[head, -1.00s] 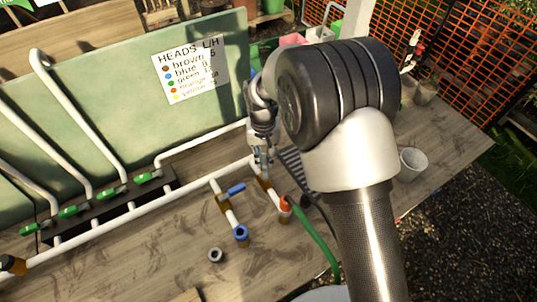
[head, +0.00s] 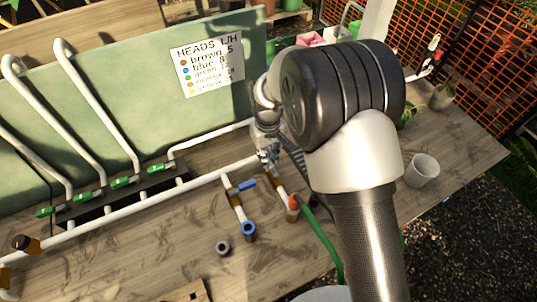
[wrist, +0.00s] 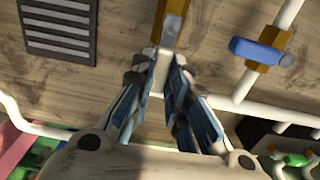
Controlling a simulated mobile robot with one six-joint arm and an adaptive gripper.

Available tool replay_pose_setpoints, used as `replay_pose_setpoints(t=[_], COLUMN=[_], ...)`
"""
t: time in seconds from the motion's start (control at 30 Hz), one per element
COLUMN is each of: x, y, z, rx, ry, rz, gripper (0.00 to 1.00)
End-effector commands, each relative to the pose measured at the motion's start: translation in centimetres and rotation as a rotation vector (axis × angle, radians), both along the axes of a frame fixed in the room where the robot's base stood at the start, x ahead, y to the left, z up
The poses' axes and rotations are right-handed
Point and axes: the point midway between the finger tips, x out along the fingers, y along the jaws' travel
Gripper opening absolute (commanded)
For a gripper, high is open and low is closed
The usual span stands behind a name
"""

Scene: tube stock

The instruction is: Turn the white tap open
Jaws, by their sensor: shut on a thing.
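The white tap has a short white handle (wrist: 160,68) and an orange-brown body (wrist: 172,22) on a white pipe. In the wrist view my gripper (wrist: 161,64) is shut on the white handle, with one blue-grey finger on each side. In the head view my gripper (head: 268,156) is at the tap on the branch just right of the blue tap (head: 246,185), and my arm and fingers mostly hide the white handle. The blue tap also shows in the wrist view (wrist: 258,52), apart from my fingers. How far the white tap is turned I cannot tell.
Several green taps (head: 120,183) stand along the manifold at left. A sign (head: 208,66) hangs on the green panel. A green hose (head: 325,238) runs from an orange fitting (head: 294,201). A loose grey ring (head: 223,247) lies in front, and a white pot (head: 421,170) stands right.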

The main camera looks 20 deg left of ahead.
Motion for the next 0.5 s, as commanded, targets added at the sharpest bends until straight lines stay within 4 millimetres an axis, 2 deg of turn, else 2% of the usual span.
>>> replay_pose_setpoints(t=[0.27, 0.3, 0.5], x=[-0.09, -0.08, -0.07], y=[-0.02, -0.02, -0.01], z=[-0.07, -0.08, -0.06], rx=[-0.002, -0.002, -0.002], ry=[0.001, 0.001, 0.001], rz=[0.007, 0.007, 0.005], gripper=[0.00, 0.15, 0.29])
